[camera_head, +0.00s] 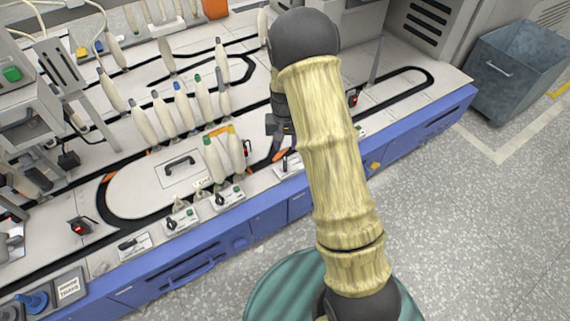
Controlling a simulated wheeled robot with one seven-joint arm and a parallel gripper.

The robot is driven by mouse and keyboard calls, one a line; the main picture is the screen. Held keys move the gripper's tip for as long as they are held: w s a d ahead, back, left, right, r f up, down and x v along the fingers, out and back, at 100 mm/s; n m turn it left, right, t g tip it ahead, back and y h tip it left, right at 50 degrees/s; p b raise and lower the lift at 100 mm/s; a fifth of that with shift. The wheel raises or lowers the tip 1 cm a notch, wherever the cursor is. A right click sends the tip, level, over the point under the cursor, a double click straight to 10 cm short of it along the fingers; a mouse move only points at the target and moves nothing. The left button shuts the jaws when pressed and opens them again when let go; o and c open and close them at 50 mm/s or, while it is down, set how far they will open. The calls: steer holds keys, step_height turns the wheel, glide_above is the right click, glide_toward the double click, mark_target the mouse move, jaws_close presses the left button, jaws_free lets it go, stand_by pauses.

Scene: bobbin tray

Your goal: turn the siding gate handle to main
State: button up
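My gripper (280,128) is the dark end piece just left of my arm's pale yellow sleeve, above the bobbin table near its front edge. The arm hides part of it, and I cannot tell whether its fingers are open or shut. Just below it, a small plate with a dark handle (290,164) sits at the table's front edge, and an orange gate piece (279,151) lies beside the track. More plates with dark handles are at the front: one (182,218), another (229,196) and one farther left (133,243). Their labels are too small to read, so I cannot tell which is the siding gate handle.
Several pale bobbins (167,115) stand upright along the black track. A black grab handle (180,162) is on the white panel. A grey bin (515,70) stands on the floor at the right.

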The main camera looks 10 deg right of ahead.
mark_target(285, 162)
step_height(285, 162, down, 9)
steer(key=b, duration=0.4)
steer(key=shift+f, duration=0.1)
jaws_close()
